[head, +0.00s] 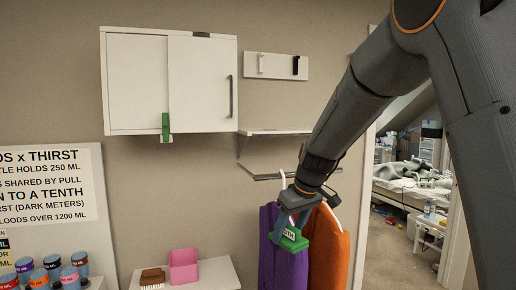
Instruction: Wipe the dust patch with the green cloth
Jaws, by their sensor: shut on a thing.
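My gripper (290,222) hangs at the end of my arm in the lower middle of the head view, pointing down. It is shut on the green cloth (294,241), a small green piece with a white label whose letters are partly covered. The cloth is in the air and, in the picture, overlaps the hanging purple and orange garments; I cannot tell whether it touches them. I cannot make out a dust patch on any surface in view.
A white wall cabinet (136,85) has a green strip (166,124) at its lower edge. Two thin shelves (272,132) are beside it. Purple (268,250) and orange (329,255) garments hang below. A pink container (183,267) and brown brush (152,278) sit on a white top. A doorway opens right.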

